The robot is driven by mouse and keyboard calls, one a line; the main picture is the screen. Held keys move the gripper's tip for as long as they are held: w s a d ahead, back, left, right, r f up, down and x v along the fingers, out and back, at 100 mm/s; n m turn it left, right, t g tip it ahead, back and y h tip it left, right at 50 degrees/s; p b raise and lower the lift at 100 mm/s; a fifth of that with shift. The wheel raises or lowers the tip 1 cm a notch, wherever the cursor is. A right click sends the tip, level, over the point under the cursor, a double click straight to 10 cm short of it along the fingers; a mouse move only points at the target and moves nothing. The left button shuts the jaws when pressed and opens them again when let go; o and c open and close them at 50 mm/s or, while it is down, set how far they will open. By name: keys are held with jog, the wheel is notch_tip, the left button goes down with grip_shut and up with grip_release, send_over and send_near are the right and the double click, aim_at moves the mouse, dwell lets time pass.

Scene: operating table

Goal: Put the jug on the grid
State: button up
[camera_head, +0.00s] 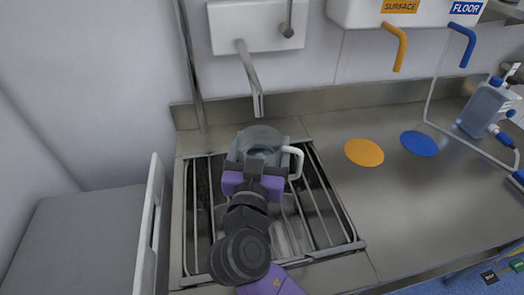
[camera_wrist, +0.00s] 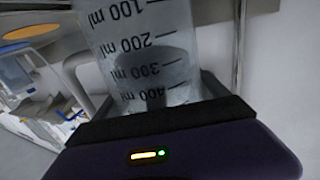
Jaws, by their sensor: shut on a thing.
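The jug (camera_head: 262,139) is clear with a white handle, and in the head view it is over the back part of the metal grid (camera_head: 314,205). The wrist view shows the jug (camera_wrist: 138,30) close up, with ml marks. My gripper (camera_head: 258,170) is shut on the jug from the front. The jug's base is hidden behind my gripper, so I cannot tell whether it touches the grid. The grid's bars run front to back over a sink basin. My arm hides the middle of the grid.
A metal spout (camera_head: 250,80) hangs from the wall just behind and above the jug. An orange disc (camera_head: 364,152) and a blue disc (camera_head: 419,143) lie on the steel counter (camera_head: 400,210) to the right. A bottle (camera_head: 486,107) stands at the far right.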

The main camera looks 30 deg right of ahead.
jog(key=shift+f, duration=1.35)
jog(key=shift+f, duration=0.15)
jog(key=o, duration=1.4)
jog(key=shift+c, duration=0.2)
jog(key=shift+r, duration=0.25)
jog(key=b+v, duration=0.1)
jog(key=v, duration=1.1)
jog(key=shift+b, duration=0.35)
jog(key=shift+s+f, duration=0.15)
